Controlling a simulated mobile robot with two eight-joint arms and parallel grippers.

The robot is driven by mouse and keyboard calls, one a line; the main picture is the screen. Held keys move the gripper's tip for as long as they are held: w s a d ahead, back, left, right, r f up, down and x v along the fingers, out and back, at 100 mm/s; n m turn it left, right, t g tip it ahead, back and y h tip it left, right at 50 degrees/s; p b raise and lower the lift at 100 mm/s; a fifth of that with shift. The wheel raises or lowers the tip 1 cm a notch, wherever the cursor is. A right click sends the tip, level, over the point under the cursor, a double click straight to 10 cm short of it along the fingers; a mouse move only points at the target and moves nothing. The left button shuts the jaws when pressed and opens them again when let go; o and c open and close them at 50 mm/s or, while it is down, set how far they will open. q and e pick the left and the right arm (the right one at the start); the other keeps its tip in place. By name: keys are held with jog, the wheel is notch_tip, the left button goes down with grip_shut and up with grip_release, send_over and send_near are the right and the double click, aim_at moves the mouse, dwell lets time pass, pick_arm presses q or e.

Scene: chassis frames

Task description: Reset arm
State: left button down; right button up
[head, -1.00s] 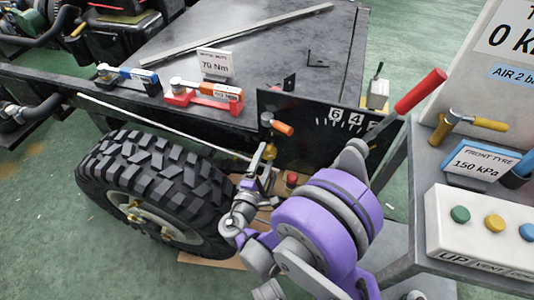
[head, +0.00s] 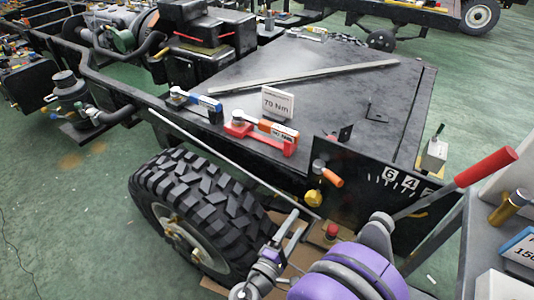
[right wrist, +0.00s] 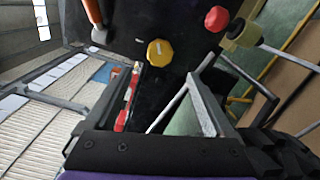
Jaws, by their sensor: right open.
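My right gripper (head: 288,238) is in the lower middle of the head view, in front of the chassis side and right of the black tyre (head: 200,207). It is open, with nothing seen between its grey fingers. My purple right arm runs to the bottom edge. In the right wrist view the open gripper (right wrist: 135,88) has its fingers spread, facing a dark panel with a yellow knob (right wrist: 160,53) and a red knob (right wrist: 217,18). My left gripper is in neither view.
A blue torque wrench (head: 195,104) and a red one (head: 262,132) lie on the chassis by a 70 Nm sign (head: 277,102). A red-handled lever (head: 487,167) rises at the right, near a grey cart (head: 480,235).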

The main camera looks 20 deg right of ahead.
jog(key=s+d+f+m+g+y, duration=0.4)
jog(key=s+d+g+y, duration=0.2)
jog(key=s+a+m+g+y, duration=0.1)
jog(key=s+a+m+y, duration=0.6)
jog(key=s+y, duration=0.15)
pick_arm(q)
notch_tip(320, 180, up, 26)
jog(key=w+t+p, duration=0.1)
jog(key=p, duration=2.1)
jog(key=shift+p, duration=0.4)
pick_arm(e)
notch_tip(320, 180, up, 27)
jog(key=shift+w+a+t+h, duration=0.15)
jog(key=shift+a+t+h, duration=0.2)
jog(key=shift+t, duration=0.05)
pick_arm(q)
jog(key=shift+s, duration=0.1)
